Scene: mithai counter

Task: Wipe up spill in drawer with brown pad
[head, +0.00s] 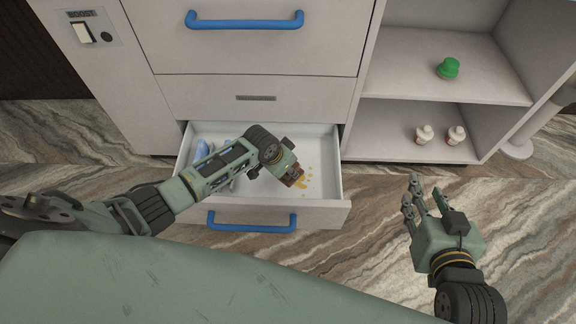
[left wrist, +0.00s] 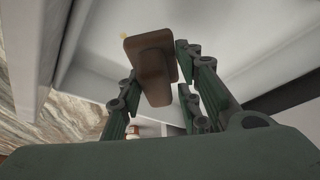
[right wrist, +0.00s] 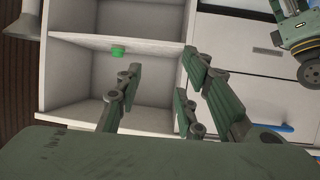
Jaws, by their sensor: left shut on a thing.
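The open drawer (head: 320,193) has white walls and a blue handle (head: 252,222). A yellow spill (head: 306,182) of scattered spots lies on its floor, right of centre. My left gripper (head: 293,178) reaches down into the drawer. It is shut on the brown pad (left wrist: 150,70), which shows between its fingers in the left wrist view. In the head view the pad (head: 297,181) is at the spill, partly hidden by the gripper; I cannot tell whether it touches the floor. My right gripper (head: 415,197) is open and empty, out over the floor right of the drawer.
Blue things (head: 203,150) lie in the drawer's left part, partly behind my left arm. A closed drawer with a blue handle (head: 245,20) is above. Open shelves at right hold a green item (head: 448,68) and two white bottles (head: 425,134).

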